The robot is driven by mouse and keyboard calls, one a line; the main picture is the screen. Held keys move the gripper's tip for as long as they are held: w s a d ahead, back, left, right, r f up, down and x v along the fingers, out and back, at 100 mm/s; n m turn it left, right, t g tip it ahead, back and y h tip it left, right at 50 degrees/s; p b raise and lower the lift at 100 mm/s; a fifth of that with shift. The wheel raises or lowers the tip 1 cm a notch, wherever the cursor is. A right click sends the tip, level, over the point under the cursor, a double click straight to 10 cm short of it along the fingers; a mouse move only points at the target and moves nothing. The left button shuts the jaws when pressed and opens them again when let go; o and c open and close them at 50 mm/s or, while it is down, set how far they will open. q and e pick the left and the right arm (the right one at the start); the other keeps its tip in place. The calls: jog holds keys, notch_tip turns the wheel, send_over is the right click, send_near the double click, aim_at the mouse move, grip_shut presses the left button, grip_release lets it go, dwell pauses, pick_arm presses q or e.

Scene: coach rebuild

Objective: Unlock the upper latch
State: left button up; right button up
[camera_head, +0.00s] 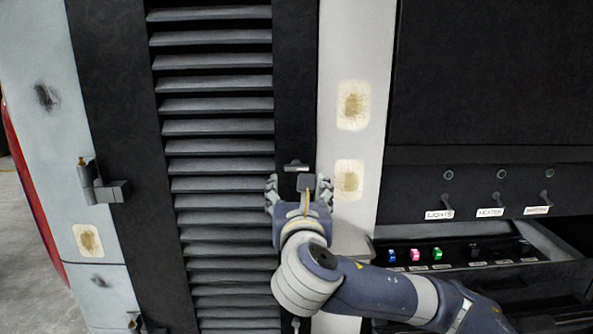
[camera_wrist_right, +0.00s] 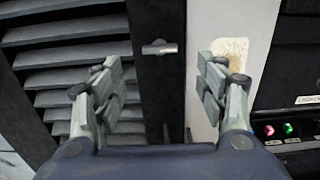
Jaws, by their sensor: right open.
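The upper latch (camera_head: 296,166) is a small grey handle lying crosswise on the black right-hand frame of the louvered door (camera_head: 222,150). In the right wrist view the latch (camera_wrist_right: 159,48) shows beyond the gap between my fingers, clear of both. My right gripper (camera_head: 298,188) is open and empty, just below the latch in the head view, with its fingers spread to either side. It also shows open in the right wrist view (camera_wrist_right: 160,78). The left finger is in front of the slats, the right one in front of the pale post. My left gripper is not in view.
A pale post (camera_head: 345,50) with worn patches stands right of the door. Hinges (camera_head: 103,187) sit on the door's left side. To the right are a labelled switch panel (camera_head: 470,190) and an open drawer-like tray (camera_head: 560,247) with small coloured pieces.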

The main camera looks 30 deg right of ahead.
aim_at(296, 166)
jog(key=p+x, duration=0.1)
jog(key=x, duration=0.6)
jog(key=shift+w+d, duration=0.2)
jog(key=shift+w, duration=0.1)
jog(key=shift+w+d+f+p, duration=0.1)
jog(key=shift+w+d+p, duration=0.25)
jog(key=shift+w, duration=0.3)
jog(key=shift+c, duration=0.2)
jog(key=c, duration=1)
